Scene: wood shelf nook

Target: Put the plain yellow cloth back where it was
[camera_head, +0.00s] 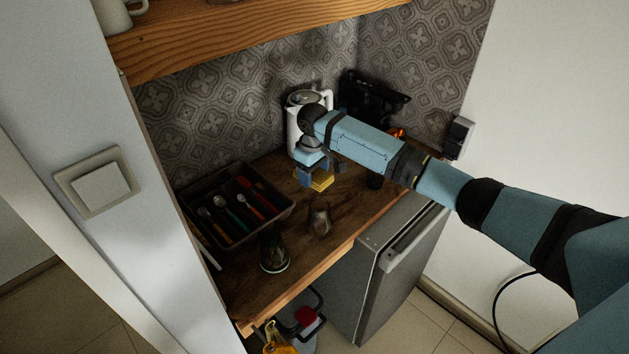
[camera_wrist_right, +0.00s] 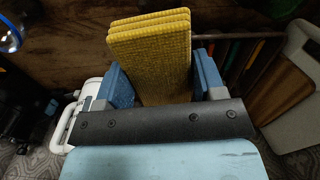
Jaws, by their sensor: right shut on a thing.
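The plain yellow cloth (camera_head: 320,180) is a folded, layered pad over the wooden counter, in front of the white kettle. My right gripper (camera_head: 313,174) reaches in from the right and is shut on it. In the right wrist view the cloth (camera_wrist_right: 150,50) sticks out between the two blue fingers of my right gripper (camera_wrist_right: 160,72), with its layers stacked. I cannot tell whether the cloth touches the counter. My left gripper is not in view.
A dark cutlery tray (camera_head: 225,243) lies to the left on the counter (camera_head: 333,229). Two glass vessels stand near the front, one (camera_head: 319,217) below the cloth and one (camera_head: 274,252) further left. The kettle (camera_head: 293,128) and a black machine (camera_head: 370,98) stand behind. A shelf (camera_head: 210,35) hangs above.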

